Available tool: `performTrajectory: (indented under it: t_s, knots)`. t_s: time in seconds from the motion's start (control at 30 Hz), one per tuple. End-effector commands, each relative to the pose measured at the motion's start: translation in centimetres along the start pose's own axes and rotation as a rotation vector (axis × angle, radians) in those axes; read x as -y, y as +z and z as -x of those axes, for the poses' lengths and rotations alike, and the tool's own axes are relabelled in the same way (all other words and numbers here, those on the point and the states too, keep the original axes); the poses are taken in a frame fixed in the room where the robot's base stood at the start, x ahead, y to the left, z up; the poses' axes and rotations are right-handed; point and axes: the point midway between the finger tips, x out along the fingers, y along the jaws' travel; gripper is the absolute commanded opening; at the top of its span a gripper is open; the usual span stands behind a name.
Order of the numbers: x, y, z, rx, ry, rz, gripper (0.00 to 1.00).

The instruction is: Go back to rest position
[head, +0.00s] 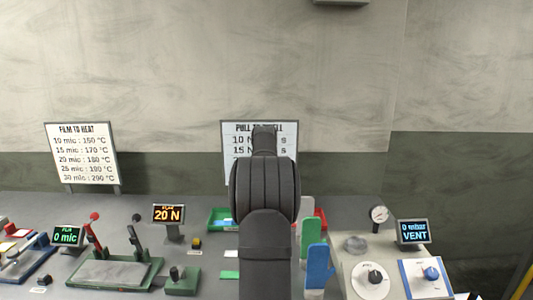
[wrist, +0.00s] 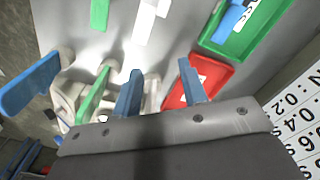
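My gripper (wrist: 160,85) shows in the wrist view with its two blue fingers spread apart and nothing visibly gripped. A white form shows behind the gap between them. In the head view my dark arm stands upright in the middle, and the gripper is hidden behind it. A red tray (wrist: 205,75) lies just beyond the right finger in the wrist view. A green tray (wrist: 222,50) holding a blue and white piece is above it. A green hand-shaped form (wrist: 92,96) and a blue one (wrist: 30,84) stand to the left.
In the head view, the green form (head: 310,240) and blue form (head: 319,268) stand right of my arm. The film press (head: 110,272) with levers is at left. A control box (head: 380,250) with dials is at right. Signs (head: 80,154) stand at the back.

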Motion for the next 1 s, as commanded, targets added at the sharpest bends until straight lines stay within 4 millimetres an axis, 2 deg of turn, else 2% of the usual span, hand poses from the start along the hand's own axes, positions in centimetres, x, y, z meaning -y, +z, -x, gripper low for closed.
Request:
performTrajectory:
  t_s: [0.5,1.0]
  knots:
    - [-4.5,2.8,1.5,0.000,0.000,0.423,0.39]
    - [-8.9,5.6,2.1,0.000,0.000,0.823,0.39]
